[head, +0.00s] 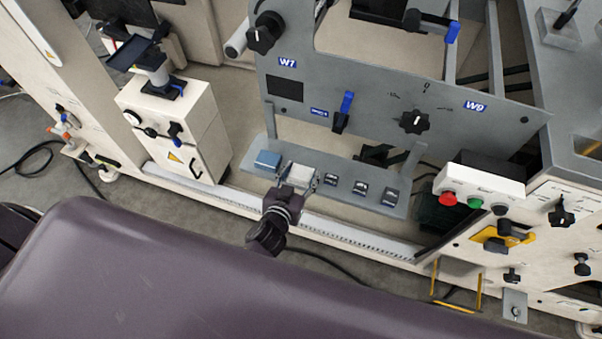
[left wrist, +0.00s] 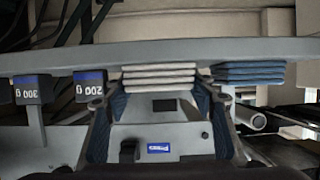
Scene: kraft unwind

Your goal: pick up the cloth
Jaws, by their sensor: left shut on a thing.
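A folded white cloth (head: 301,171) lies at the grey shelf (head: 340,190), in several layers. In the left wrist view, which looks upside down, the white cloth (left wrist: 160,77) sits between my two fingers against the shelf's surface. My left gripper (head: 298,179) is shut on this white cloth, one finger on each side of it. I cannot see any clear gap between cloth and shelf. A folded blue cloth (head: 268,160) lies beside it on the left; it also shows in the left wrist view (left wrist: 248,73), apart from my fingers. My right gripper is not in view.
Several dark weights (head: 361,188) stand on the shelf right of the white cloth. Behind rises a grey panel (head: 370,105) with knobs and a blue-handled lever (head: 346,103). A button box (head: 477,190) with a red button is at the right.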

